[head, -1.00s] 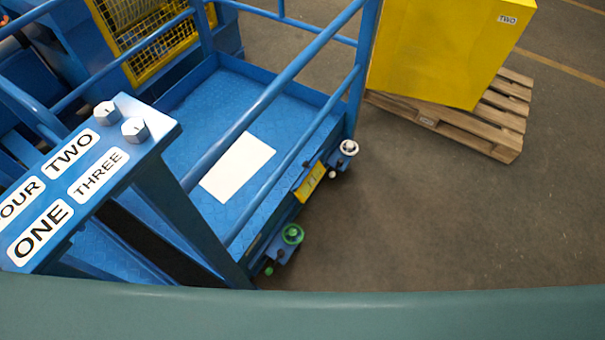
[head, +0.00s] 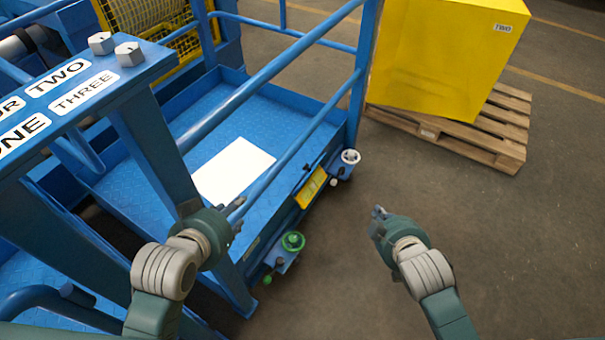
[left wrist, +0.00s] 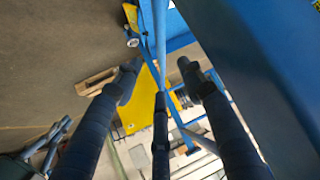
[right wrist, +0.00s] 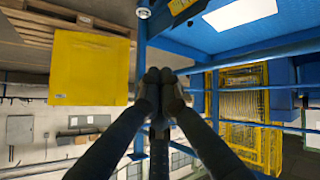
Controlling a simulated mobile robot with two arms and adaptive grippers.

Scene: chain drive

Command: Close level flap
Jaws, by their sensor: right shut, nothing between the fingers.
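A small yellow plate with dark marks (head: 311,187), which looks like the flap, sits on the outer side of the blue platform between a green handwheel (head: 292,242) and a white handwheel (head: 350,157). Its hinge and exact angle are too small to tell. It shows partly at the top of the right wrist view (right wrist: 182,5). My left gripper (head: 238,211) is open beside the platform's lower rail, left of the plate; its spread fingers show in the left wrist view (left wrist: 160,72). My right gripper (head: 378,212) is shut and empty over the floor, right of the plate and apart from it.
Blue rails (head: 290,165) and a blue post (head: 362,80) border the platform. A blue stand with number labels (head: 75,85) is at the left. A yellow box (head: 440,60) stands on a wooden pallet (head: 465,143) at the back right. Floor at the right is clear.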

